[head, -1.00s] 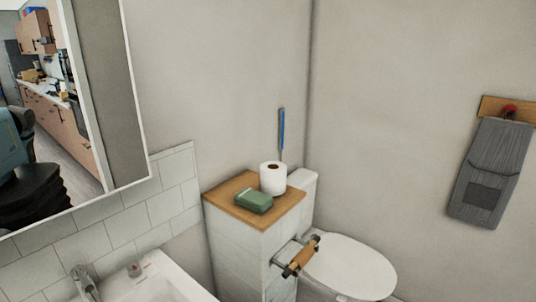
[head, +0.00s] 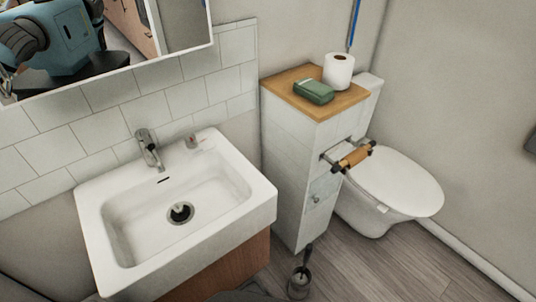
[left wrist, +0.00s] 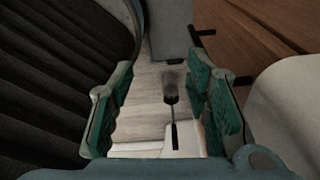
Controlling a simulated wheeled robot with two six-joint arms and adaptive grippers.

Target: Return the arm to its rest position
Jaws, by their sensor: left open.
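In the left wrist view my left gripper (left wrist: 165,110) is open, its two green-padded fingers wide apart with nothing between them but a view of the floor and a dark brush farther off. Neither gripper shows directly in the head view. My right gripper is in no view.
A white sink (head: 180,212) with a tap (head: 149,150) is at the left. A tiled cabinet (head: 290,135) with a green box (head: 314,91) and a paper roll (head: 338,70) on its wooden top stands beside the toilet (head: 395,185). A toilet brush (head: 300,282) stands on the floor.

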